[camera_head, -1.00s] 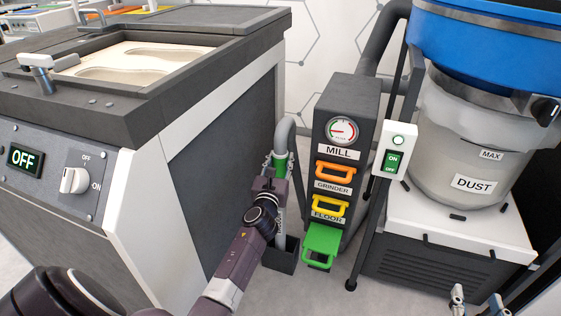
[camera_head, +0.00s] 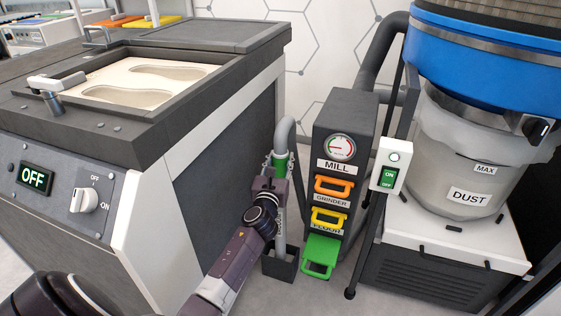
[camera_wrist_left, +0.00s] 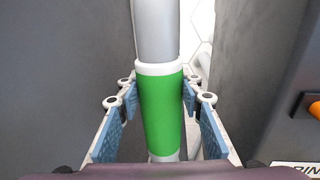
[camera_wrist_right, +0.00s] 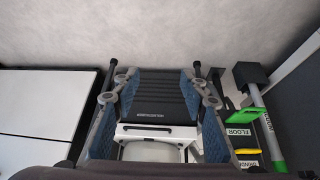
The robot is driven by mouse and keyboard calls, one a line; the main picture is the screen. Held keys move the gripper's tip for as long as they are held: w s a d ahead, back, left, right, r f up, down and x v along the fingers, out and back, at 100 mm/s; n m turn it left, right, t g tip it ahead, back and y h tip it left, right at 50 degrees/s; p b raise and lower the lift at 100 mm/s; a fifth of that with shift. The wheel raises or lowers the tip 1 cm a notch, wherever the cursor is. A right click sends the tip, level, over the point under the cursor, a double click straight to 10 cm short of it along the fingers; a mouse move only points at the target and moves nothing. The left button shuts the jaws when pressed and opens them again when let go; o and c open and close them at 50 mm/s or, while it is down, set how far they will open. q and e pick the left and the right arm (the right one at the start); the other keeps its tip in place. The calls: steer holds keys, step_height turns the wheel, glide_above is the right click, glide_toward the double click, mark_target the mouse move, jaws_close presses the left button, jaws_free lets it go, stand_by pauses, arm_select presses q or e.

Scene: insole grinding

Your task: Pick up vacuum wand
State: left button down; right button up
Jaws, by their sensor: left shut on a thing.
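The vacuum wand is a grey tube with a bent top (camera_head: 285,130) and a green grip (camera_head: 281,165).
The mill panel (camera_head: 345,125) with orange, yellow and green handles stands just right of the wand. A grey grinding bench (camera_head: 215,160) with an OFF display is to the left. The dust collector (camera_head: 450,190) and a switch post (camera_head: 390,165) stand at right.

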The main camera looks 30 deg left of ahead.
mark_target(281, 128)
arm_select(q)
steer(key=shift+r+p, duration=0.35)
steer(key=shift+r, duration=0.45)
step_height(281, 128, up, 3)
steer(key=shift+r+p, duration=0.15)
steer(key=shift+p, duration=0.9)
arm_select(e)
steer(key=s+d+g, duration=0.2)
steer(key=s+g, duration=0.1)
steer(key=s, duration=0.3)
arm_select(q)
step_height(281, 128, up, 7)
steer(key=p, duration=0.3)
steer(key=shift+p, duration=0.3)
steer(key=shift+r, duration=0.3)
arm_select(e)
steer(key=s+d+x, duration=0.1)
steer(key=s+x, duration=0.1)
steer(key=x, duration=1.1)
steer(key=shift+a+f+h, duration=0.3)
steer(key=shift+a+f, duration=0.2)
steer(key=shift+f, duration=0.05)
steer(key=shift+s, duration=0.1)
